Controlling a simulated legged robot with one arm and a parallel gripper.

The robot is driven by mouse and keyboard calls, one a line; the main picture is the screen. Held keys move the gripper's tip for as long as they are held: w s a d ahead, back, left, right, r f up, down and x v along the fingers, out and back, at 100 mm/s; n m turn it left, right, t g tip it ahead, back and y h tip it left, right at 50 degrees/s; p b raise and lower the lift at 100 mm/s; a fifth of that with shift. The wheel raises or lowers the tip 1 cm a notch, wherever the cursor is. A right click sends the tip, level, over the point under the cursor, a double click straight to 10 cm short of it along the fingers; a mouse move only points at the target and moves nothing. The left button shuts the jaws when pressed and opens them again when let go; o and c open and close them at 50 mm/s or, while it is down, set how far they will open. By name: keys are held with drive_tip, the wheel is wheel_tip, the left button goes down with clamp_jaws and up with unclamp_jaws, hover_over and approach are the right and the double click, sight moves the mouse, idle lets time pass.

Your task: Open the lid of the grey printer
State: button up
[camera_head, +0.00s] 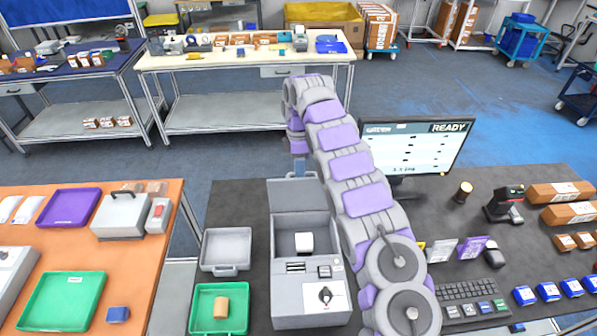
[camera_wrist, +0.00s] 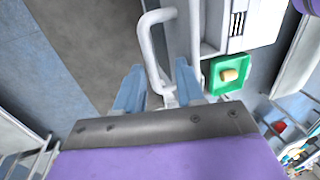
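The grey printer (camera_head: 283,292) stands on the dark table in the head view. Its lid (camera_head: 298,195) is raised and tilted back at the far side, and a white roll (camera_head: 304,243) shows in the open bay. My arm reaches over beside it, and part of my gripper is hidden behind the arm. In the wrist view my gripper (camera_wrist: 160,66) has its two blue fingers apart. A pale handle bar (camera_wrist: 152,62) passes between them, and I cannot tell whether they touch it. Part of a pale casing with dark slots (camera_wrist: 236,28) shows at the top.
A grey tray (camera_head: 205,250) and a green tray (camera_head: 197,318) holding a tan cylinder (camera_head: 221,307) lie left of the printer. A monitor (camera_head: 460,150), keyboard (camera_head: 470,290) and scanner (camera_head: 503,205) stand to the right. An orange table (camera_head: 135,265) is at left.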

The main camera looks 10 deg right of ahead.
sight(304, 178)
drive_tip(key=s+b, duration=0.1)
drive_tip(key=b, duration=0.1)
drive_tip(key=s+b, duration=0.1)
drive_tip(key=b, duration=0.1)
drive_tip(key=shift+s+d, duration=0.2)
drive_tip(key=shift+s, duration=0.15)
drive_tip(key=s+b, duration=0.2)
drive_tip(key=shift+s+d+r+b, duration=0.15)
drive_tip(key=shift+s+r+b, duration=0.05)
drive_tip(key=shift+b, duration=0.1)
drive_tip(key=s+r+b, duration=0.1)
drive_tip(key=s+b, duration=0.4)
drive_tip(key=s, duration=0.2)
drive_tip(key=shift+s+d+b, duration=0.3)
drive_tip(key=shift+s, duration=0.1)
